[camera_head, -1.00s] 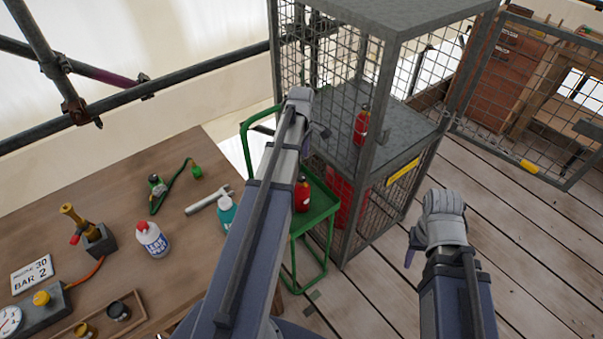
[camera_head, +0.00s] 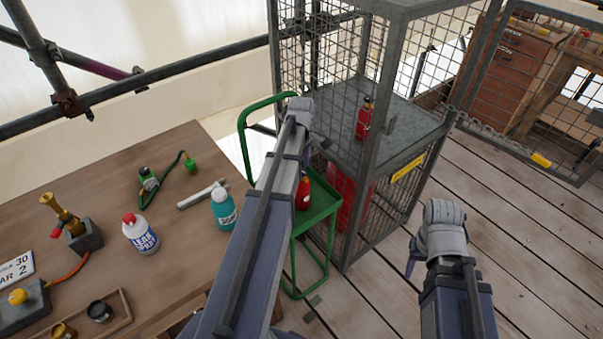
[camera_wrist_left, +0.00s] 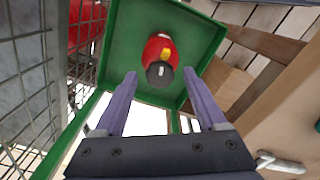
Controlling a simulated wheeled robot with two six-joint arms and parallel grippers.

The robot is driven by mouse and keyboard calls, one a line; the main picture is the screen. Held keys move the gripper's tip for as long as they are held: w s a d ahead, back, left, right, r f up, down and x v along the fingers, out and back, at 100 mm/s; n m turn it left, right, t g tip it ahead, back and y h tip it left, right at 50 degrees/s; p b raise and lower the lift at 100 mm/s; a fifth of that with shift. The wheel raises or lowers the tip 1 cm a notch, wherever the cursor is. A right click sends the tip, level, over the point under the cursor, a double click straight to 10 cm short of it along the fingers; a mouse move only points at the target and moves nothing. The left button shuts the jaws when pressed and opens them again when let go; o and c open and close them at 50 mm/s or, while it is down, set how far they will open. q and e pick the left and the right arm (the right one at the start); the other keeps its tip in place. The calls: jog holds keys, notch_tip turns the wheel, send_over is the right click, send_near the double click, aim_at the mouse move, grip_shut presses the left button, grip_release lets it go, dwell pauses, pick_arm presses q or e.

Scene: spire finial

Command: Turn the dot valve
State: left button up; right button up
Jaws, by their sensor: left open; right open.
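I cannot make out a dot mark on any valve. A small red cylinder (camera_head: 302,192) stands in a green cart (camera_head: 322,205); the left wrist view shows its dark top and yellow label (camera_wrist_left: 163,55). My left gripper (camera_wrist_left: 160,76) is open above the cart, its purple fingers apart on either side of the cylinder's dark top in the picture, with no clear contact. In the head view my left arm hides part of the cart. A brass fitting (camera_head: 66,217) stands on a dark block on the bench. My right gripper (camera_head: 412,258) is open and empty over the plank floor.
A wire cage (camera_head: 369,155) with another red cylinder (camera_head: 363,120) stands just behind the cart, its mesh door open at right. The plank floor at right is clear.

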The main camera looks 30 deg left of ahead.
pick_arm(q)
grip_shut()
dwell(0.7)
